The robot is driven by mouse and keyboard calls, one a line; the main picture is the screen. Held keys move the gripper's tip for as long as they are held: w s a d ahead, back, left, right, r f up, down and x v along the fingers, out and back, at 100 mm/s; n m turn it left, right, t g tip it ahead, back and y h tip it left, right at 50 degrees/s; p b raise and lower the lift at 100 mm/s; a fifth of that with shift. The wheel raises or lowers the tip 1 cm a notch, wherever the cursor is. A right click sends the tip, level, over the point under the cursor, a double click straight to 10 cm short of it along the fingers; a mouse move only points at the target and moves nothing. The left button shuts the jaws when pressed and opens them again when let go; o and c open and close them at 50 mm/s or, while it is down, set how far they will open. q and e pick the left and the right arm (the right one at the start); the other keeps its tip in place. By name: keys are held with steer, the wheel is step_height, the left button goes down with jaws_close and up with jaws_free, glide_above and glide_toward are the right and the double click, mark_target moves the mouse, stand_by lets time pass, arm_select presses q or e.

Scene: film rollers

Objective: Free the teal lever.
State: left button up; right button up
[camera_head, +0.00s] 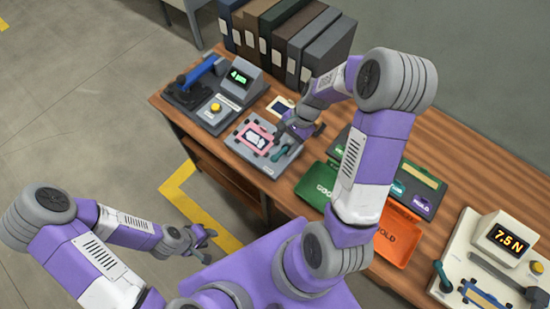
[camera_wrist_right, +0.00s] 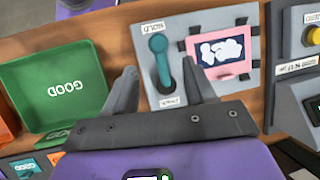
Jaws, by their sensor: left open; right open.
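The teal lever (camera_head: 280,153) stands on a grey panel (camera_head: 262,168) beside a pink-framed plate (camera_head: 256,139). In the right wrist view the teal lever (camera_wrist_right: 161,64) has a round knob and lies between two small labels. My right gripper (camera_head: 297,131) is open over the panel. In the wrist view its fingertips (camera_wrist_right: 160,84) lie either side of the lever's line, with visible gaps; I cannot tell how far above it they are. My left gripper (camera_head: 203,243) is open and empty, left of the table over the floor.
A green GOOD tray (camera_head: 316,185) and an orange HOLD tray (camera_head: 398,236) lie right of the panel. A blue-levered device (camera_head: 205,92) stands left, binders (camera_head: 290,37) behind. A cream gauge (camera_head: 503,238) reads 7.5 N at far right.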

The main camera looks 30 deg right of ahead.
mark_target(277, 155)
steer(key=b+x, duration=0.1)
steer(key=x, duration=0.6)
steer(key=shift+a+f+b, duration=0.1)
steer(key=shift+f+b, duration=0.3)
jaws_close()
